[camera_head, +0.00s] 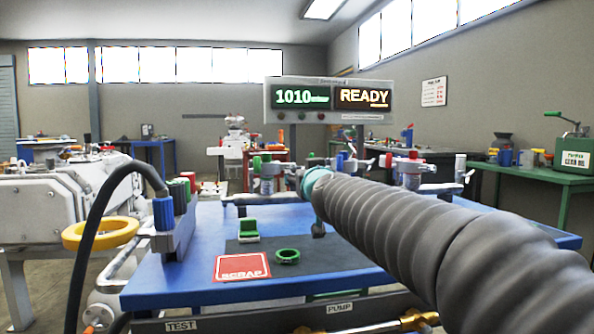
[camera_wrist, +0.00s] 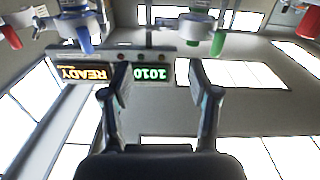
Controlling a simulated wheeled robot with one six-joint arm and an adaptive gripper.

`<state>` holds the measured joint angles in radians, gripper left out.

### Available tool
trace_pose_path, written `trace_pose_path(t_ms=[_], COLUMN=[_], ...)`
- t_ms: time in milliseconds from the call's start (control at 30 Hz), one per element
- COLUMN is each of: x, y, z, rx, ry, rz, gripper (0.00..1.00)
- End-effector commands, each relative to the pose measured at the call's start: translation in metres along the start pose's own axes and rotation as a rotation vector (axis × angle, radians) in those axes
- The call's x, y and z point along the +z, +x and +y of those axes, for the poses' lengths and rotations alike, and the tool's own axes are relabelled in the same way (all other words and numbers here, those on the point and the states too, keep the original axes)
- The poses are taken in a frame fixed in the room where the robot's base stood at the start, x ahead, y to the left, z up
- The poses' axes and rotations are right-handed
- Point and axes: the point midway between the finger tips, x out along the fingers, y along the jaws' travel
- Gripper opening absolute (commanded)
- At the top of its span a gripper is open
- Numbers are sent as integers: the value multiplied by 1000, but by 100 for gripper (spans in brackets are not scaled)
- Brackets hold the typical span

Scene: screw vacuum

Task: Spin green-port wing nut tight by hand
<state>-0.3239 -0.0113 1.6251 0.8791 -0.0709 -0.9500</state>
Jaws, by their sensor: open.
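In the head view, a silver fitting (camera_head: 267,184) with a green part (camera_head: 257,163) stands at the back of the blue table, just left of my arm's end. A green part (camera_wrist: 217,43) also hangs below a silver fitting (camera_wrist: 198,28) in the upside-down wrist view. I cannot clearly make out the wing nut's wings. My gripper (camera_wrist: 158,92) has its two dark fingers wide apart, with nothing between them; the fittings lie beyond the fingertips. In the head view my sleeved arm hides most of the gripper.
A green ring (camera_head: 287,256), a green block (camera_head: 249,230) and a red SCRAP mat (camera_head: 241,267) lie on the blue table (camera_head: 190,255). A display (camera_head: 330,100) reads 1010 and READY. A black hose (camera_head: 90,205) and yellow ring (camera_head: 100,233) are at left. A blue part (camera_wrist: 82,40) neighbours the green one.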

Motion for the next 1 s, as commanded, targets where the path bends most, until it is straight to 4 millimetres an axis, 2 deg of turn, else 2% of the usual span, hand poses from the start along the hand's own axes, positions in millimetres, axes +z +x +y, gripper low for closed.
trace_pose_path(t_ms=[200, 600, 800, 1000], x=[1, 0, 1, 1], y=[38, 97, 111, 115], z=[1, 1, 1, 1], rx=[1, 0, 0, 0], ry=[1, 1, 1, 1], rz=[-3, -4, -3, -2], gripper=[60, 60, 60, 60])
